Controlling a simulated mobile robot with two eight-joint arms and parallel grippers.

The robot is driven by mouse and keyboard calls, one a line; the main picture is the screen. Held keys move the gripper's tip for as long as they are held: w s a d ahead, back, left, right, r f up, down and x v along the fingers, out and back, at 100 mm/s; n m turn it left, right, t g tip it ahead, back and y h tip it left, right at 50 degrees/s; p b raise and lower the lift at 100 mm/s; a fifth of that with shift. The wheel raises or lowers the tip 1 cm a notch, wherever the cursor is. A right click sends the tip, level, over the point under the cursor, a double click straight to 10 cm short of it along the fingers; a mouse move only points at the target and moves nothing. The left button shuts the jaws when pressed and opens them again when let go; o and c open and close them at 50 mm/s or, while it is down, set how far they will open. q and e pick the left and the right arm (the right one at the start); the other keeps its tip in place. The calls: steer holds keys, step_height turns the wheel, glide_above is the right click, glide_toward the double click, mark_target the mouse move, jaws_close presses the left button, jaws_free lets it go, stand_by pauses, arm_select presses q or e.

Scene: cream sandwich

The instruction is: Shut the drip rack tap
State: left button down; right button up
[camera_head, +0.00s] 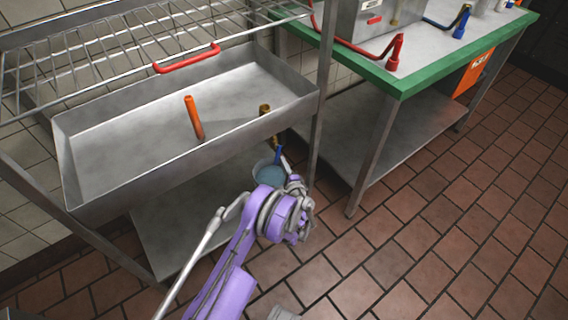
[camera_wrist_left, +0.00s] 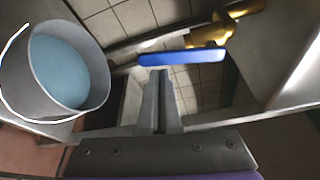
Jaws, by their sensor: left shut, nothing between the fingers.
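The drip rack tap is a brass fitting (camera_wrist_left: 212,32) with a blue lever (camera_wrist_left: 180,57), seen close up in the left wrist view. The lever lies nearly level across the picture there. In the head view the blue lever (camera_head: 278,155) shows small below the right end of the tray. My left gripper (camera_wrist_left: 161,75) is shut and empty, its tips just at the lever; I cannot tell whether they touch. In the head view my purple left arm reaches up to the tap and partly hides it. My right gripper is not in view.
A bucket of bluish liquid (camera_wrist_left: 62,70) stands under the tap, left of my fingers in the wrist view. The steel tray (camera_head: 120,155) holds an upright orange pipe (camera_head: 194,117). A wire rack (camera_head: 110,50) lies above. A green-edged table (camera_head: 405,82) stands right.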

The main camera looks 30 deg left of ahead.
arm_select(q)
steer(key=shift+s+a+m+b, duration=0.2)
steer(key=shift+s+m+b, duration=0.15)
steer(key=shift+m, duration=0.25)
steer(key=shift+s+a+r+m+g+h+b, duration=0.2)
steer(key=shift+s+m+g+h+b, duration=0.15)
steer(key=shift+s+m+g, duration=0.35)
steer(key=s+a+r+m+g+b, duration=0.1)
steer(key=s+r+m+g, duration=0.2)
steer(key=m, duration=0.5)
steer(key=shift+s+a+r+g, duration=0.4)
steer(key=shift+s+r, duration=0.15)
steer(key=shift+r, duration=0.45)
